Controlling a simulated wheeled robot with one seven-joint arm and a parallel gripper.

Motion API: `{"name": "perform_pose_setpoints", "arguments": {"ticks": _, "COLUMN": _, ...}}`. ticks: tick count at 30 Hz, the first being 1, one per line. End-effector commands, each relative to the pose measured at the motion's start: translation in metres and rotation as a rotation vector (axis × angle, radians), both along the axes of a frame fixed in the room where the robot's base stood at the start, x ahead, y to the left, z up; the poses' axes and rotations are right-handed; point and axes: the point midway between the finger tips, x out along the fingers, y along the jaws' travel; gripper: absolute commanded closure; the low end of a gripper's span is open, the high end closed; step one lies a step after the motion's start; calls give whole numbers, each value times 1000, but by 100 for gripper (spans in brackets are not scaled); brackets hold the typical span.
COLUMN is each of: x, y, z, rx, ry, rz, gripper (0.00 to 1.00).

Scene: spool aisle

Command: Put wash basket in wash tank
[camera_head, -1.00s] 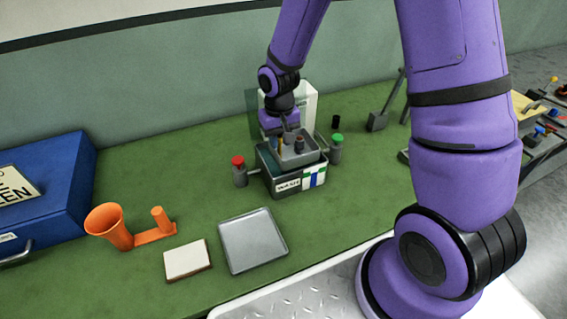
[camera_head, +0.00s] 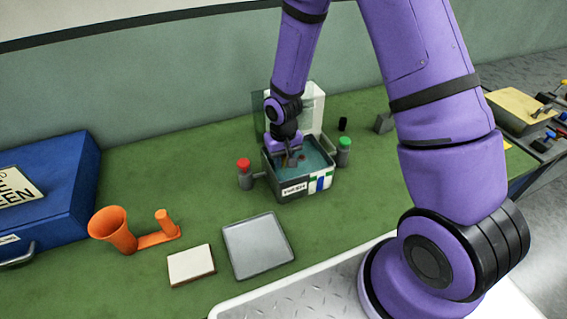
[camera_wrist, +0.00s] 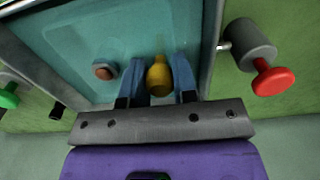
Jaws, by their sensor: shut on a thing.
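The wash tank (camera_head: 293,190) is a dark box with a white "WASH" label and green, white and blue marks on its front. It stands on the green bench and holds teal liquid. The wash basket (camera_wrist: 110,45) is down inside the tank, tinted teal and hard to make out. A yellow part (camera_wrist: 158,77) and a reddish-brown round part (camera_wrist: 103,71) show inside. My gripper (camera_wrist: 160,90) is down at the tank, its fingers shut on the basket; the grip point is partly hidden. The tank also shows in the wrist view (camera_wrist: 213,50).
A red-topped valve (camera_head: 244,174) and a green-topped valve (camera_head: 344,152) flank the tank closely. A white panel (camera_head: 310,105) stands behind it. A grey tray (camera_head: 257,244), a white pad (camera_head: 191,265), an orange funnel piece (camera_head: 113,229) and a blue box (camera_head: 50,190) lie left and front.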

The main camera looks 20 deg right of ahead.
Motion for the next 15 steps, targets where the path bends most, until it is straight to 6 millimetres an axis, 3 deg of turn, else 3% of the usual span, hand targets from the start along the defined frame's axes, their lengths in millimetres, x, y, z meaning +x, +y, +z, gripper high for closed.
{"name": "perform_pose_setpoints", "arguments": {"ticks": 4, "x": 0, "y": 0, "z": -19, "rx": 0, "ry": 1, "rz": 1, "gripper": 100}}
{"name": "perform_pose_setpoints", "arguments": {"ticks": 15, "x": 0, "y": 0, "z": -22, "rx": 0, "ry": 0, "rz": 0, "gripper": 100}}
